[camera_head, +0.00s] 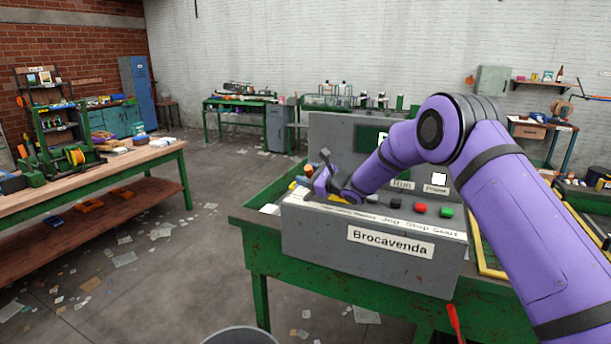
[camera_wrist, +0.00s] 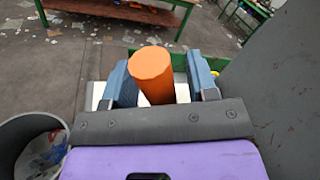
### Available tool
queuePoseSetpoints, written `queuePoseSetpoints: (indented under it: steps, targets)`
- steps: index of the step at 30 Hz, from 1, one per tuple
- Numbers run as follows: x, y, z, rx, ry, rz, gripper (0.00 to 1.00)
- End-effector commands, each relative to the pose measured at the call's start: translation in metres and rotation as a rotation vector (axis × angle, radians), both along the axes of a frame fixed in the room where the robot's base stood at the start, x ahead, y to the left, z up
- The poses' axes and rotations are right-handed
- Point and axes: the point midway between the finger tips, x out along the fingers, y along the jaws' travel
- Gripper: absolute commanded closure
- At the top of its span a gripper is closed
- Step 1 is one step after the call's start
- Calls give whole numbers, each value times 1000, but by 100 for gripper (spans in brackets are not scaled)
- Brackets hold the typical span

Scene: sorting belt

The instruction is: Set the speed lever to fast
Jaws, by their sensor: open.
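The grey control console (camera_head: 330,250) labelled Brocavenda stands on a green table. My gripper (camera_head: 322,178) is over the left end of its sloping top. In the wrist view, an orange cylinder (camera_wrist: 152,72), which looks like the speed lever's grip, stands between the two open blue fingers of my gripper (camera_wrist: 162,80). The fingers are on either side of it and not closed on it; light contact cannot be told. The lever's base and speed markings are hidden.
Right of my gripper on the console are a red button (camera_head: 420,208) and a green button (camera_head: 447,212). An upright grey panel (camera_head: 332,135) stands behind. A grey bin (camera_head: 240,336) is on the floor in front. A wooden workbench (camera_head: 90,180) stands left, with open floor between.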

Motion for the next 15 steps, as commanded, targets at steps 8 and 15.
queuePoseSetpoints:
  steps: [8,15]
  targets:
    - [4,5,0,0,0,-1,47]
    - [3,5,0,0,0,-1,75]
